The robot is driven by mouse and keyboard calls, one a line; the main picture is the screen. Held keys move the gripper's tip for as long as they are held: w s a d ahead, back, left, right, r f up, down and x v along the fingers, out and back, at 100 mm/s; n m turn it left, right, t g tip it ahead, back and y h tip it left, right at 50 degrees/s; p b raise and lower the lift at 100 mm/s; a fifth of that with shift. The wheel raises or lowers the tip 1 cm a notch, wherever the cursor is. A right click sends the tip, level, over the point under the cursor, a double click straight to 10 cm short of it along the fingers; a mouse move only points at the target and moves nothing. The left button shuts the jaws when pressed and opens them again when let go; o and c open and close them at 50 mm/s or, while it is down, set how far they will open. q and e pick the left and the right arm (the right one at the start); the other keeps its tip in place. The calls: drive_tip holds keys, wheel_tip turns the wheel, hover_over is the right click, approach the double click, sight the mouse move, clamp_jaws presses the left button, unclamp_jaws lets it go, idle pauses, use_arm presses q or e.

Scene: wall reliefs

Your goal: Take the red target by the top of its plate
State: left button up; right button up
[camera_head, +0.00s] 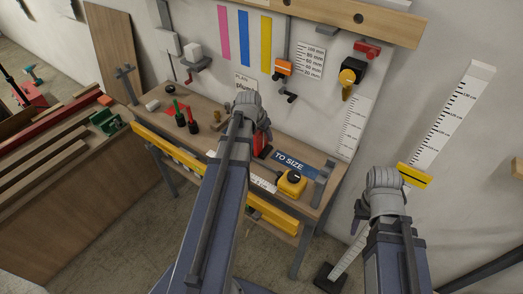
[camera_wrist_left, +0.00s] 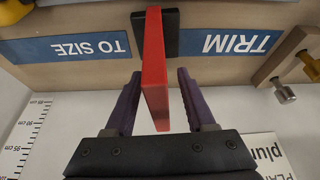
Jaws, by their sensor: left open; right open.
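The red target (camera_wrist_left: 156,75) is an upright red plate on a black base (camera_wrist_left: 171,45). In the left wrist view it stands between the two purple fingers of my left gripper (camera_wrist_left: 159,76), which is open, with a gap on each side. In the head view the red target (camera_head: 262,140) shows partly behind my left arm, on the workbench. My left gripper (camera_head: 246,102) is over the bench there, its fingers hidden by the wrist. My right gripper (camera_head: 385,178) is right of the bench, apart from the target; its fingers do not show clearly.
A blue "TO SIZE" strip (camera_head: 290,162) and a yellow tape measure (camera_head: 291,183) are on the workbench (camera_head: 216,148) right of the target. Red and green-handled tools (camera_head: 180,117) stand left. Tools hang on the wall behind. Open floor lies in front.

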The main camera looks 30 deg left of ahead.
use_arm(q)
drive_tip(key=shift+c, duration=0.2)
clamp_jaws()
idle(0.3)
idle(1.0)
